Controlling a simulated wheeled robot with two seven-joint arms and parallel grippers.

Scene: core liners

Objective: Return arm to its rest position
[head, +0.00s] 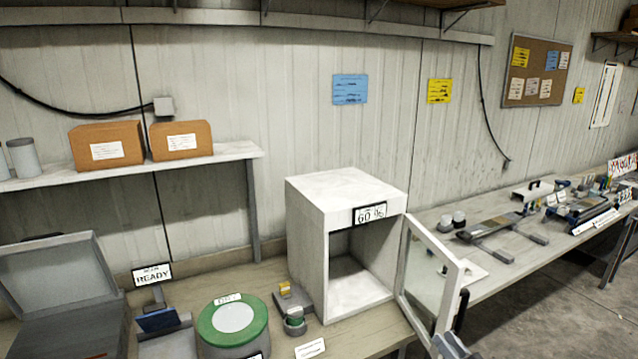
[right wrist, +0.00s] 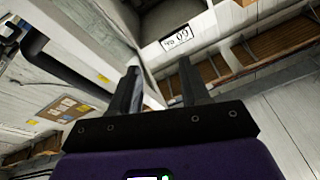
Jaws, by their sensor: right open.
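My right gripper (head: 458,325) is at the lower edge of the head view, just right of the open glass door of the white cabinet (head: 306,225). In the right wrist view my right gripper (right wrist: 160,80) has its two dark fingers apart, with nothing between them. The cabinet's label, reading about 60 %, shows upside down beyond the fingertips in that view (right wrist: 175,39). The cabinet stands open and its visible inside is empty. The glass door (head: 428,275) swings out toward me. My left gripper is in neither view.
A green round container (head: 232,322) and a small device (head: 292,306) stand left of the cabinet. An open grey case (head: 60,285) is at far left. The bench (head: 425,215) runs right with tools on it. Concrete floor (head: 560,300) is clear at lower right.

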